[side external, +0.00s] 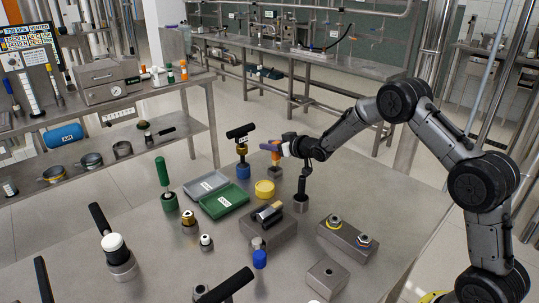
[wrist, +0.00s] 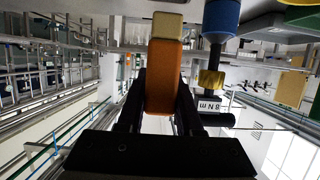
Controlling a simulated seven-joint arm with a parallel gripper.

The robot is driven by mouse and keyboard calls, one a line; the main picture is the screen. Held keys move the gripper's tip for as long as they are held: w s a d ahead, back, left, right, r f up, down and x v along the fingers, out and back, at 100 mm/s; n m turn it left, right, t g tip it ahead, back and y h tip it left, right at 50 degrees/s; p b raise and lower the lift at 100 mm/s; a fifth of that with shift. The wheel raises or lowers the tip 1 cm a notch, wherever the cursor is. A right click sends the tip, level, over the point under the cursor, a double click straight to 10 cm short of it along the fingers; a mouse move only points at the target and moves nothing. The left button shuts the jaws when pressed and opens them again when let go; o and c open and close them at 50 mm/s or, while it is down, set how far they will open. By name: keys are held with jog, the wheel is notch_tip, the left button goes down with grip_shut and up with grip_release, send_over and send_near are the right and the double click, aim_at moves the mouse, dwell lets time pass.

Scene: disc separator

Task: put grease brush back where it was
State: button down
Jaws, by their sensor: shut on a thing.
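The grease brush (wrist: 162,85), an orange body with a cream end, is between the two fingers of my gripper (wrist: 162,105) in the wrist view. My gripper is shut on it. In the side view my gripper (side external: 284,147) is above the far part of the steel table, and the orange of the brush (side external: 270,146) shows at its left. I cannot tell whether brush and block touch.
A black-handled torque tool (side external: 241,148) with a gold collar and blue foot stands close left; its 8 Nm label (wrist: 209,103) shows beside the brush. A dark post (side external: 303,182) stands close right. A yellow tin (side external: 265,189) and green tray (side external: 223,200) are nearby.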

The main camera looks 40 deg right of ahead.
jog(key=shift+w+f, duration=0.15)
jog(key=shift+f, duration=0.8)
jog(key=shift+w+f, duration=0.15)
jog(key=shift+f, duration=0.75)
jog(key=shift+f, duration=0.15)
jog(key=c, duration=0.6)
grip_release()
